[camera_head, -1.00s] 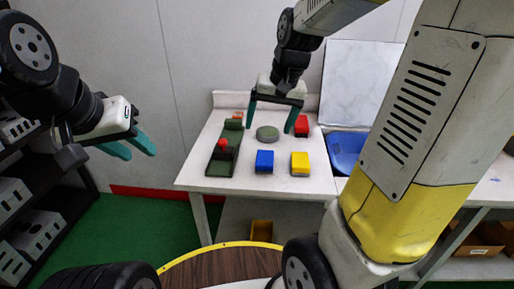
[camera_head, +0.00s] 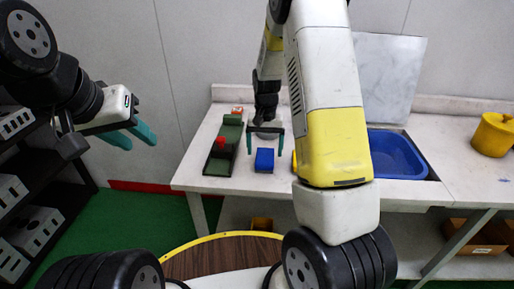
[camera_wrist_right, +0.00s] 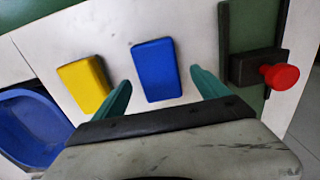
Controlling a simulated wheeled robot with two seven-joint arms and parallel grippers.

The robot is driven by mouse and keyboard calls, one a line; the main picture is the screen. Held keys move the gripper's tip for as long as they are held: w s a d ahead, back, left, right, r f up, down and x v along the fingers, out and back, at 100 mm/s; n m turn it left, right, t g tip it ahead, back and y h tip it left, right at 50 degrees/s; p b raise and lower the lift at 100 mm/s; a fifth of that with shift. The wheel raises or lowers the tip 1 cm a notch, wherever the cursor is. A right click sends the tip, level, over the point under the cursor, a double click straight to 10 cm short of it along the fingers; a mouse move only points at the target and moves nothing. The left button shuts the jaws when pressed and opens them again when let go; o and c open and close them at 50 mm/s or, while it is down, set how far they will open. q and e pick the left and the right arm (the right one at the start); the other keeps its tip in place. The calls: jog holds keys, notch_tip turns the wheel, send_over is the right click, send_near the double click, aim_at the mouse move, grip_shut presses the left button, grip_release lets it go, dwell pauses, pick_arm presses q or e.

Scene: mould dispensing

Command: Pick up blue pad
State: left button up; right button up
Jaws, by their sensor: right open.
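The blue pad (camera_head: 264,160) is a small blue block lying on the white table, and it also shows in the right wrist view (camera_wrist_right: 156,70). My right gripper (camera_head: 265,150) is open and empty over the table at the blue pad. In the right wrist view its teal fingers (camera_wrist_right: 163,92) stand apart on either side of the pad's near end, with no contact that I can make out. My left gripper (camera_head: 141,140) is at the left, away from the table, its teal fingers apart and nothing between them.
A yellow block (camera_wrist_right: 84,84) lies beside the blue pad, mostly hidden by my right arm in the head view. A dark green fixture with a red knob (camera_wrist_right: 279,76) stands on the other side. A blue basin (camera_head: 397,154) and a yellow pot (camera_head: 492,134) are further right.

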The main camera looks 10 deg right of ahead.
aim_at(265, 156)
notch_tip(265, 156, down, 4)
jog(key=shift+s+r, duration=0.15)
jog(key=c, duration=1.7)
jog(key=shift+o, duration=0.2)
jog(key=shift+r, duration=0.15)
jog(key=shift+r, duration=0.6)
notch_tip(265, 156, up, 2)
jog(key=shift+r, duration=0.2)
jog(key=s+a+r, duration=0.1)
jog(key=s+a, duration=0.3)
jog(key=s, duration=1.1)
jog(key=shift+s+a, duration=0.2)
jog(key=shift+s, duration=0.05)
